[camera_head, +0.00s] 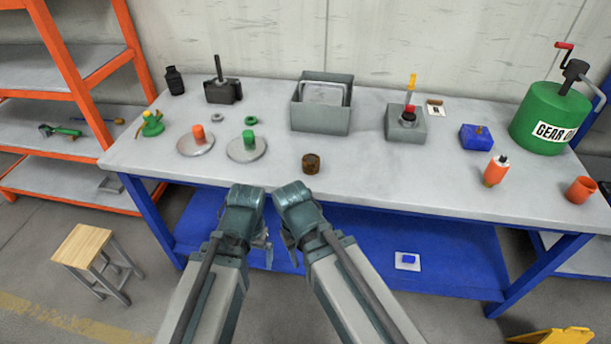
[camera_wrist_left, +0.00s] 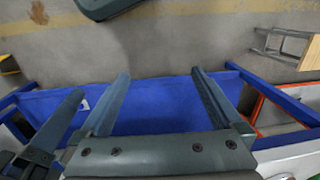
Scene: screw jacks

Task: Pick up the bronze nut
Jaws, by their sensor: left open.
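A small dark bronze-brown round piece (camera_head: 311,163), which looks like the bronze nut, stands near the front edge of the grey table top. My left gripper (camera_head: 263,246) is in front of the table edge, below and left of the nut and apart from it. In the left wrist view its two fingers (camera_wrist_left: 160,76) are spread with nothing between them, over the blue lower shelf. My right gripper (camera_head: 289,243) is beside it, also off the table; its fingers are mostly hidden. The nut is not seen in the left wrist view.
Green (camera_head: 247,150) and orange-topped (camera_head: 195,147) jacks on round plates stand left of the nut. A grey bin (camera_head: 320,118) is behind it. A grey block (camera_head: 405,126), a blue block (camera_head: 476,137) and a green gear-oil can (camera_head: 550,118) are to the right. Table around the nut is clear.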

